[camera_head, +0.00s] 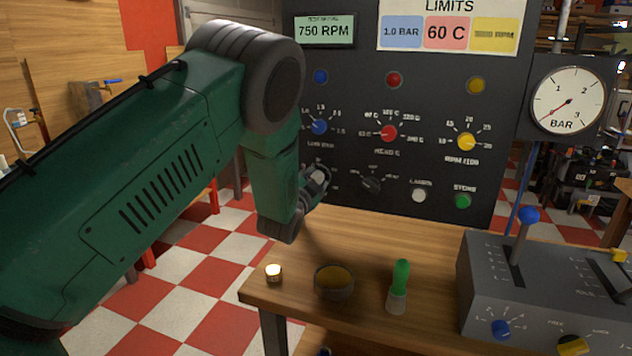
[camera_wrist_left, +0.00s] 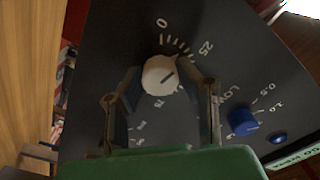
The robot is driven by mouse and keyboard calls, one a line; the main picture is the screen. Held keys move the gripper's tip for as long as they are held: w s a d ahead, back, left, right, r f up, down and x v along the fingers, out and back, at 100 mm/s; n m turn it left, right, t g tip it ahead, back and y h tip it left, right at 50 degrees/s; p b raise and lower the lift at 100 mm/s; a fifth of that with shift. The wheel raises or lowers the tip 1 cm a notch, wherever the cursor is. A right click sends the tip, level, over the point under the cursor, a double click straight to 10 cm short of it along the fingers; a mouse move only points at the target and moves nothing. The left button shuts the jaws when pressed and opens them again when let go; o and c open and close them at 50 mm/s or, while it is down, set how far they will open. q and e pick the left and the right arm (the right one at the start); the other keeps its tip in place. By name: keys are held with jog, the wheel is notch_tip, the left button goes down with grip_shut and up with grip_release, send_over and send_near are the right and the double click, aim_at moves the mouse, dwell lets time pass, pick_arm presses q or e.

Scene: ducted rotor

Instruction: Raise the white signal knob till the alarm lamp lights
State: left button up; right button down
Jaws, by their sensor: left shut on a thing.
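The white signal knob (camera_wrist_left: 159,76) sits on the dark panel, inside a printed scale with 0 and 25 marks in the left wrist view. A dark pointer line on its face points toward the upper right of that view. My left gripper (camera_wrist_left: 163,88) has a finger on each side of the knob and is shut on it. In the head view my left gripper (camera_head: 317,180) is at the panel's lower left and mostly covers the knob. Blue (camera_head: 321,77), red (camera_head: 393,79) and yellow (camera_head: 476,85) round lamps sit in a row; I cannot tell which is the alarm lamp.
The panel has blue (camera_head: 319,127), red (camera_head: 388,133) and yellow (camera_head: 466,142) knobs, and white (camera_head: 418,195) and green (camera_head: 462,201) buttons. A wooden bench (camera_head: 365,230) bears a green-topped object (camera_head: 400,275) and a grey lever box (camera_head: 480,280). A gauge (camera_head: 568,98) reads low.

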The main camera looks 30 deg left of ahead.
pick_arm(q)
jog(key=shift+d+f+m+b, duration=0.1)
jog(key=shift+m+b, duration=0.05)
jog(key=shift+m, duration=0.65)
jog(key=shift+f+m+b, duration=0.1)
jog(key=shift+m+b, duration=0.05)
jog(key=shift+m, duration=0.65)
jog(key=o, duration=1.1)
jog(key=shift+r, duration=0.1)
jog(key=v, duration=1.1)
jog(key=shift+s, duration=0.4)
